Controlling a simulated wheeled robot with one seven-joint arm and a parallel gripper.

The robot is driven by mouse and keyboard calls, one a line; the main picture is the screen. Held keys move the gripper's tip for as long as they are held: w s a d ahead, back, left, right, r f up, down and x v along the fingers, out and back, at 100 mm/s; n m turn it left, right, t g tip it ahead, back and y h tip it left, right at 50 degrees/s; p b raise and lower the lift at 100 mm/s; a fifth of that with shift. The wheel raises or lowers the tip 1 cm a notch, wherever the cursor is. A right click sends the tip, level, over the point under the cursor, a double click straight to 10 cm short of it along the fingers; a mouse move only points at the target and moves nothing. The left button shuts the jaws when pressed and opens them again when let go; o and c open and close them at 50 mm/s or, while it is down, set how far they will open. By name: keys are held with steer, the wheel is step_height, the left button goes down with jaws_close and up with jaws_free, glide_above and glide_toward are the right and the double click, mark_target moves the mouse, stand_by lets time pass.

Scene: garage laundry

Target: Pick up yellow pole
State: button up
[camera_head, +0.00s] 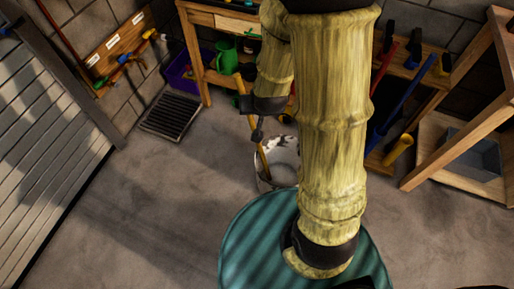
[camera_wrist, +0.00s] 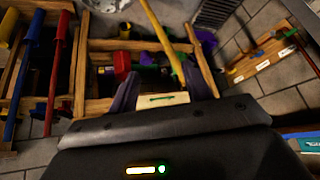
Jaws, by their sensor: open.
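A thin yellow pole (camera_head: 263,160) stands tilted in a white, stained bucket (camera_head: 286,152) on the floor. Its upper part leans to the left, and my gripper (camera_head: 257,132) is close to it, partly hiding its middle. In the wrist view the yellow pole (camera_wrist: 161,38) runs from the top edge down to between the two spread fingers of my gripper (camera_wrist: 163,76), nearer the right finger. The jaws are open. I cannot tell whether a finger touches the pole.
A wooden workbench (camera_head: 192,62) holds a green watering can (camera_head: 227,58), with a purple bin (camera_head: 182,72) beside it. A wooden rack with long-handled tools, including a blue handle (camera_head: 408,92), is at the right. A dark floor grate (camera_head: 170,113) lies left. The floor (camera_head: 150,190) at left is clear.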

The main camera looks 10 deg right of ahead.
steer(key=w+f+n+t+h+b, duration=0.1)
steer(key=w+f+t+h+b, duration=0.2)
steer(key=f+t+b, duration=0.8)
step_height(320, 180, down, 26)
steer(key=w+b, duration=0.1)
steer(key=b, duration=1.7)
steer(key=shift+a+n+h+b, duration=0.3)
steer(key=shift+a+h+b, duration=0.1)
steer(key=shift+f, duration=0.1)
